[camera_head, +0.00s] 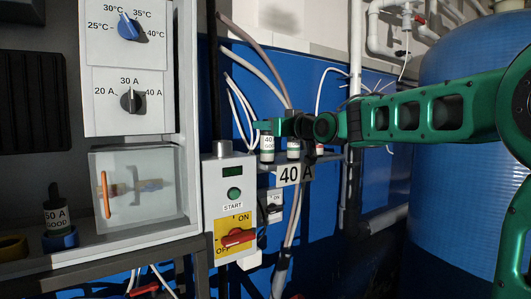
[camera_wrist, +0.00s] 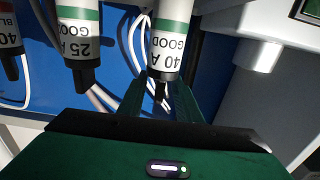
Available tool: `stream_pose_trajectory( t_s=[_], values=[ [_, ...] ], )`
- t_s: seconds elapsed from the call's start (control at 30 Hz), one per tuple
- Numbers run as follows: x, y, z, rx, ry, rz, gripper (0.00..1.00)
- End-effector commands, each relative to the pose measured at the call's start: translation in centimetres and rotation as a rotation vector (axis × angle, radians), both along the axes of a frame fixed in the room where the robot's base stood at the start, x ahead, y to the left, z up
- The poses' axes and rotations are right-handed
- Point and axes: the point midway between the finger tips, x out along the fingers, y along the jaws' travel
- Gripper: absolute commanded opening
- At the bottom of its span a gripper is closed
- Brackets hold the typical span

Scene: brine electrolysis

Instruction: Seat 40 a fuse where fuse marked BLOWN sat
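A white fuse with a green band, marked 40 A GOOD (camera_head: 267,145), stands at the left end of a small shelf. It also shows in the wrist view (camera_wrist: 172,32), with its black end and thin stem toward me. My gripper (camera_head: 262,126) is open at that fuse. Its two fingers (camera_wrist: 160,98) lie on either side of the stem with gaps visible. A fuse marked 25 A GOOD (camera_wrist: 78,32) stands beside it. A third fuse, marked 40 and partly "BL" (camera_wrist: 7,38), is cut off by the wrist view's left edge. A clear-fronted box (camera_head: 138,210) with an orange handle holds metal clips.
A grey box with START button and red ON/OFF handle (camera_head: 237,238) is close left of the shelf. A 50 A GOOD fuse (camera_head: 55,217) stands in a blue ring, beside a yellow ring (camera_head: 12,247). Cables hang behind.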

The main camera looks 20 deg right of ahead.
Motion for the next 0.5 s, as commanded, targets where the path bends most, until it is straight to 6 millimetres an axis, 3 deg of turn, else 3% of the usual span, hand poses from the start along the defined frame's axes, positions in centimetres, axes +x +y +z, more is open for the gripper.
stream_pose_trajectory(
  t_s=[0.2,0.23,0.37,0.5],
  values=[
    [0.11,0.02,0.02,0.000,0.000,-0.001,0.31],
    [0.11,0.02,0.02,0.000,0.000,-0.001,0.29],
    [0.10,0.00,0.02,0.000,0.000,-0.001,0.00],
    [0.10,-0.01,0.02,0.000,0.000,-0.001,0.00]
  ],
)
